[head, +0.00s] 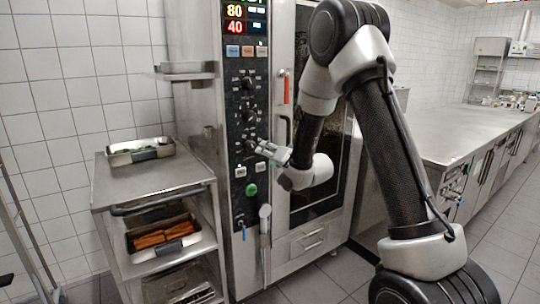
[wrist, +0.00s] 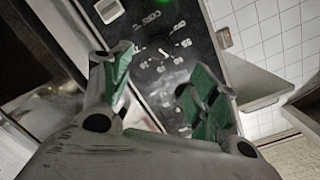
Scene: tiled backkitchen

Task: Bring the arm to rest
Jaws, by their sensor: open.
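My gripper (head: 264,148) is in front of the oven's dark control panel (head: 246,100), close to one of its knobs. In the wrist view my gripper (wrist: 160,85) is open, its two green-padded fingers spread apart with nothing held between them. A round dial with white markings (wrist: 163,54) shows beyond the gap between the fingertips. Whether a finger touches the panel cannot be told. My arm bends from the lower right up and over toward the oven.
The tall steel oven (head: 200,130) stands in the middle. A steel cart (head: 108,192) at the left bears a tray (head: 118,160); a tray of orange-brown food (head: 162,236) sits on its lower shelf. A long steel counter (head: 450,130) runs along the right. Tiled floor lies between.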

